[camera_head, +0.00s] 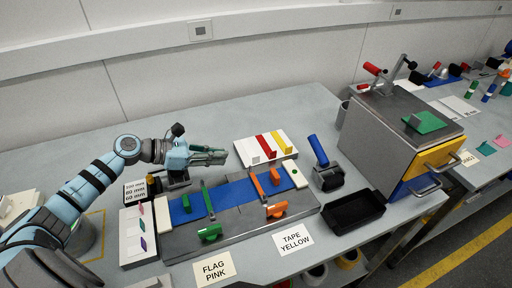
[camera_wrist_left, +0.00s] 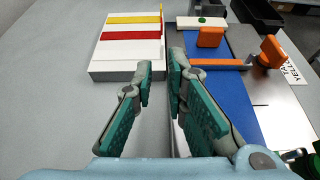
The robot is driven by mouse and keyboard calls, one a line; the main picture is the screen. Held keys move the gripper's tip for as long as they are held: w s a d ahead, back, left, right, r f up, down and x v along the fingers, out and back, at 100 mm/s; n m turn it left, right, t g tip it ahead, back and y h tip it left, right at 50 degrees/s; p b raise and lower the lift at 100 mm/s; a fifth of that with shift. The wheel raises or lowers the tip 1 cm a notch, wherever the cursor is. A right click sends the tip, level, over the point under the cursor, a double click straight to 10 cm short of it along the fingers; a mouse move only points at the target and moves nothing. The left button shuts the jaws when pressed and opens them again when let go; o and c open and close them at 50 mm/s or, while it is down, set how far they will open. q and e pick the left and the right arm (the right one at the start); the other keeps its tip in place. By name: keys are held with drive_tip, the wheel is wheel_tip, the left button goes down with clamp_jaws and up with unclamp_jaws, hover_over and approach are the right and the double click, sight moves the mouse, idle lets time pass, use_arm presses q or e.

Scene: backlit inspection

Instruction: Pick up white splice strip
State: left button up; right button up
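A white rack (camera_head: 281,134) holds coloured strips; it is also in the left wrist view (camera_wrist_left: 110,76). The white splice strip (camera_head: 248,152) appears to lie at its left end, beside the red strip (camera_head: 265,146) and the yellow strip (camera_head: 282,143). White on white, its outline is hard to make out in the left wrist view, where the red strip (camera_wrist_left: 130,36) and yellow strip (camera_wrist_left: 132,19) show clearly. My left gripper (camera_head: 226,156) is open and empty, just left of the rack. In the left wrist view its fingertips (camera_wrist_left: 160,66) are apart near the rack's corner. My right gripper is not in view.
A grey fixture with a blue sheet (camera_head: 235,193), orange clamps (camera_head: 277,210) and a green clamp (camera_head: 210,232) stands in front of the rack. A tape dispenser (camera_head: 327,176) and black tray (camera_head: 354,212) are to the right. The table behind the rack is clear.

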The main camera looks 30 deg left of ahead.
sight(252, 165)
use_arm(q)
drive_tip(key=x, duration=0.4)
drive_tip(key=shift+s+d, duration=0.15)
drive_tip(key=shift+d, duration=0.25)
drive_tip(key=x, duration=0.6)
drive_tip(key=shift+w+a+f, duration=0.1)
drive_tip(key=shift+w+a, duration=0.05)
drive_tip(key=shift+w, duration=0.05)
drive_tip(key=shift+w+d+f, duration=0.15)
drive_tip(key=shift+w+d, duration=0.05)
drive_tip(key=shift+d, duration=0.05)
clamp_jaws()
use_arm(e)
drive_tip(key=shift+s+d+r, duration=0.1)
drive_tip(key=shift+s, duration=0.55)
